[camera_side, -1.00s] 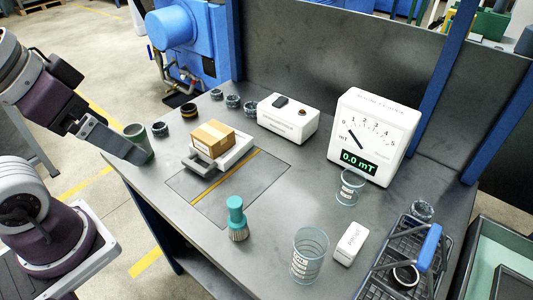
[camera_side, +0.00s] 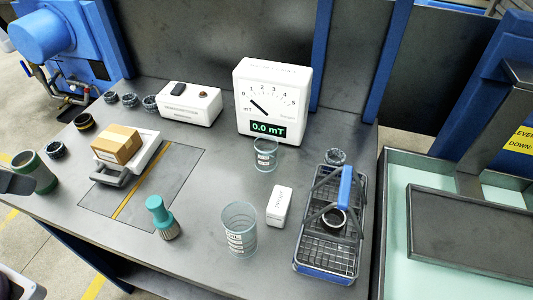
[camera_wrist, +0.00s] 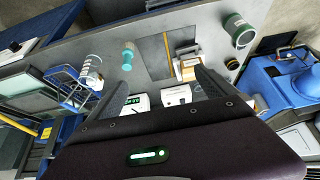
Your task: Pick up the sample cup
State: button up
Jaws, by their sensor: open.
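Several vessels could be the sample cup, and I cannot tell which is meant. A grey-green cup (camera_side: 38,174) stands upright at the table's left edge; the wrist view shows it at upper right (camera_wrist: 238,30). A large clear beaker with a printed label (camera_side: 240,232) stands near the front. A smaller clear beaker (camera_side: 265,156) stands before the gauge. My gripper (camera_wrist: 161,77) is open and empty in the wrist view, its two dark fingers apart. In the side view only a dark part of my arm shows at the left edge, by the grey-green cup.
A teal brush (camera_side: 162,217), a white block (camera_side: 279,206) and a wire basket with a blue handle (camera_side: 328,250) stand on the table. A box lies on a clamp (camera_side: 118,144). A white gauge (camera_side: 272,100) and switch box (camera_side: 190,104) stand behind, with several dark rings (camera_side: 84,122) at left.

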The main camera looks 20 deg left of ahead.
aim_at(272, 146)
jog(key=c, duration=0.4)
jog(key=shift+o, duration=0.2)
